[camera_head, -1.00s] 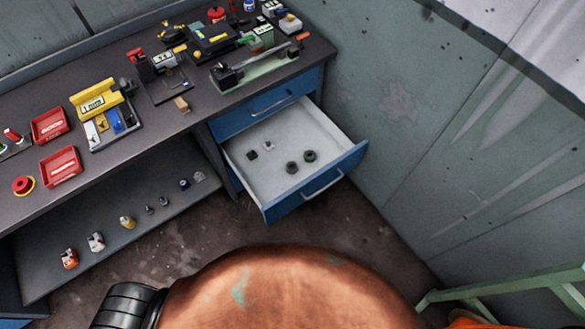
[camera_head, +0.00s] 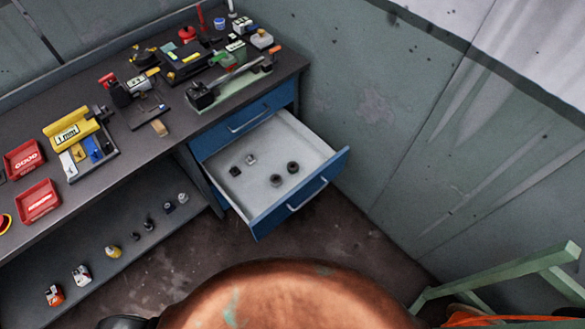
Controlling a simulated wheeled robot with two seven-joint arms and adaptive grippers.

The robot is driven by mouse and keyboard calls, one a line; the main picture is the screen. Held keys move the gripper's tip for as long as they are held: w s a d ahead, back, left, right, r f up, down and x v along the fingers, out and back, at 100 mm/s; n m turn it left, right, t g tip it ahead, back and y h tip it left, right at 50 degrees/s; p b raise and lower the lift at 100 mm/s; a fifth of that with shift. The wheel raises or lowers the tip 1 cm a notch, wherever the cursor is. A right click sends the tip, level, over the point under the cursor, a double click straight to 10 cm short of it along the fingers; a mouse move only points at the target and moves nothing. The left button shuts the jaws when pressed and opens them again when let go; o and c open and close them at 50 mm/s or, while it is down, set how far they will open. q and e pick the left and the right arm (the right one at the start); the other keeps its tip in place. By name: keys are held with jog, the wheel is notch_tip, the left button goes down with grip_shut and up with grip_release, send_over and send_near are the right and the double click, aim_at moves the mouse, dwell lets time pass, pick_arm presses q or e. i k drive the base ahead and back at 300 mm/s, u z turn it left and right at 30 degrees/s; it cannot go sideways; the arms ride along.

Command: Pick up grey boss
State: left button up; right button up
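An open blue drawer with a light grey floor (camera_head: 262,200) juts out below the workbench. In it lie several small parts. A small light grey piece (camera_head: 250,159) sits near the back left, and it may be the grey boss. A small dark block (camera_head: 235,171) lies just left of it. Two dark round parts (camera_head: 276,180) (camera_head: 293,167) sit to the right, apart from each other. They are too small to make out in detail. Neither of my grippers shows in this view.
The dark workbench (camera_head: 130,150) holds red trays (camera_head: 37,201), a yellow fixture (camera_head: 71,131) and several tools. A lower shelf (camera_head: 125,264) carries several small items. A wall stands right of the drawer. A green frame (camera_head: 520,270) is at lower right. Floor before the drawer is clear.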

aim_at(275, 179)
jog(key=u, duration=1.5)
jog(key=k, duration=0.45)
jog(key=z, duration=0.15)
